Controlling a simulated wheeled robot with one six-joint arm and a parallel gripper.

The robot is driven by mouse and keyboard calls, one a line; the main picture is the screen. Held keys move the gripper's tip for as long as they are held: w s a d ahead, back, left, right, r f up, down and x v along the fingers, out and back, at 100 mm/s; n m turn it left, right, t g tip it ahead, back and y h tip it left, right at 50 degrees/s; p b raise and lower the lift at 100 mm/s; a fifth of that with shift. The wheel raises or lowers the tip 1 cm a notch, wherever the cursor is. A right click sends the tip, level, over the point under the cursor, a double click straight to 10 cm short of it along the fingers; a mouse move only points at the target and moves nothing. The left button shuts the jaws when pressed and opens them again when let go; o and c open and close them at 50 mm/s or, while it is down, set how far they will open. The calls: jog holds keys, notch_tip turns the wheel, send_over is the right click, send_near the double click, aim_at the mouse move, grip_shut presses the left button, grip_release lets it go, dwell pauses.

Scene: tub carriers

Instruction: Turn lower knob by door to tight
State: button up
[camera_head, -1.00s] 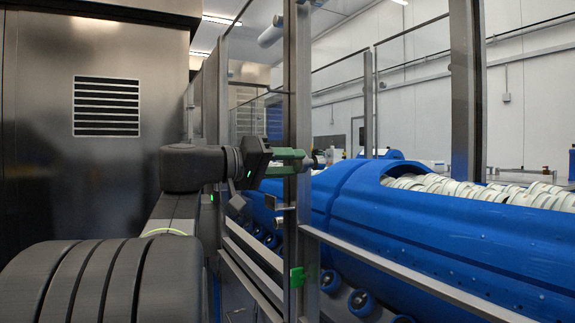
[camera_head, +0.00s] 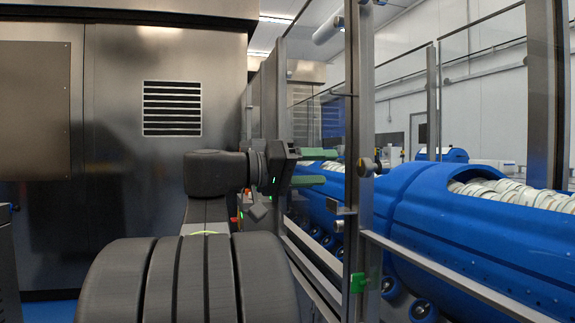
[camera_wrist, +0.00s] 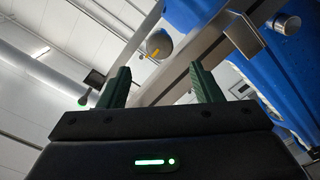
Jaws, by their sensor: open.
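My gripper (camera_head: 332,167) is open and empty, with its two green fingers pointing right toward the metal door post (camera_head: 360,120). A round knob (camera_head: 367,166) sits on that post, just right of the fingertips and apart from them. In the wrist view a grey knob with a yellow mark (camera_wrist: 159,44) shows beyond the gap between the fingers (camera_wrist: 160,78). A second, plain silver knob (camera_wrist: 286,23) is at the upper right of the wrist view, past a metal bracket. I cannot tell for certain which is the lower knob.
A metal bracket (camera_head: 342,209) and a green latch (camera_head: 358,284) sit on the post below the knob. Glass panels and rails (camera_head: 440,270) fence off a blue machine (camera_head: 430,215). A steel cabinet (camera_head: 120,220) stands to the left.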

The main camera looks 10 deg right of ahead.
aim_at(360, 167)
jog(key=a+p, duration=0.1)
jog(key=a, duration=0.5)
jog(key=shift+s+a, duration=0.25)
jog(key=d+b, duration=0.1)
jog(key=d, duration=0.7)
jog(key=w+d+b, duration=0.1)
jog(key=d, duration=0.3)
jog(key=shift+b, duration=0.3)
jog(key=shift+d, duration=0.95)
jog(key=shift+a, duration=0.1)
